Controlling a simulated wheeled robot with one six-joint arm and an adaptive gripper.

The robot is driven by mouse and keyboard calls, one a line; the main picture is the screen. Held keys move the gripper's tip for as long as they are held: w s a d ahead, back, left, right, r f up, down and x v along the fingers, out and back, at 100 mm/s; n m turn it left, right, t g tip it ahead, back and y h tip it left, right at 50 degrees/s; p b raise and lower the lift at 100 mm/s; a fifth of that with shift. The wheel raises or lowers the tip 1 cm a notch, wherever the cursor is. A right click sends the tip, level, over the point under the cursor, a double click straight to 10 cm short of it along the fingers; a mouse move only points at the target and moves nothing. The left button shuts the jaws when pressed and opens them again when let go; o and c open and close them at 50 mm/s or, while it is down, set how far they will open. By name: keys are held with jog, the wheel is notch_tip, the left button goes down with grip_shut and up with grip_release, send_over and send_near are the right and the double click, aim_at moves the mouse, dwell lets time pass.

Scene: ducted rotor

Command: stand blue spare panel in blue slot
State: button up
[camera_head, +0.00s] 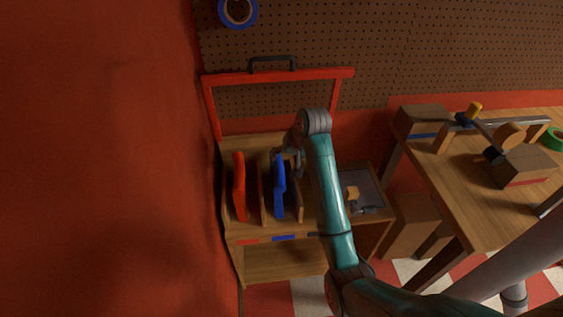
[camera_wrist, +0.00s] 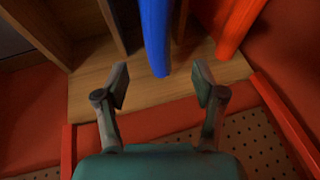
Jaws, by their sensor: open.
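The blue panel (camera_head: 279,187) stands upright between wooden dividers of the rack, in line with the blue label (camera_head: 284,238) on the front edge. In the wrist view the blue panel (camera_wrist: 155,35) comes down to just beyond the gap between my fingertips. My gripper (camera_wrist: 162,84) is open, with nothing between its fingers, and the panel's near end is apart from both. In the head view my gripper (camera_head: 288,156) is at the back of the rack, behind the panel and partly hidden by my arm.
A red panel (camera_head: 239,187) stands in the slot to the left, above a red label (camera_head: 248,241). A grey tray (camera_head: 371,205) with a small wooden block (camera_head: 352,193) lies right of the rack. A red frame (camera_head: 210,105) rises behind. A workbench (camera_head: 440,190) stands to the right.

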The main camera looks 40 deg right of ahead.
jog(key=shift+v, duration=1)
jog(key=shift+s, duration=0.1)
